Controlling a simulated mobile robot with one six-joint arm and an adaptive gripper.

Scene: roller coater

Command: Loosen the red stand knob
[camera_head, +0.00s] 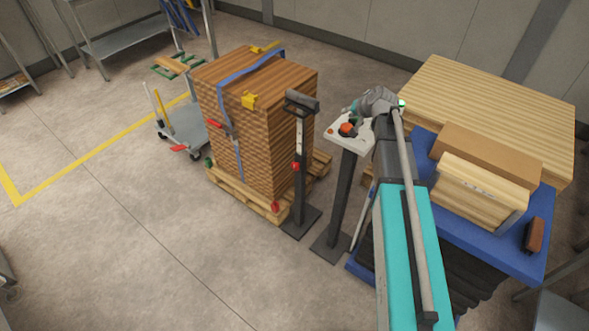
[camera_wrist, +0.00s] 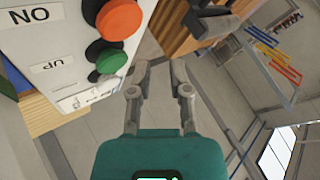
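The red stand knob (camera_head: 296,166) is on the post of a black roller stand (camera_head: 300,190), about halfway up, in the head view. The stand is upright, with a dark roller across its top, in front of a strapped wood stack. My gripper (camera_head: 350,109) is up and to the right of the knob, over a white control box (camera_head: 338,138) on a pedestal. In the wrist view my gripper (camera_wrist: 160,66) has its two fingers apart with nothing between them. I cannot make out the knob in the wrist view.
The wood stack (camera_head: 262,140) is on a pallet behind the stand. A blue table (camera_head: 450,225) is at right. Open floor (camera_head: 140,225) lies left.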

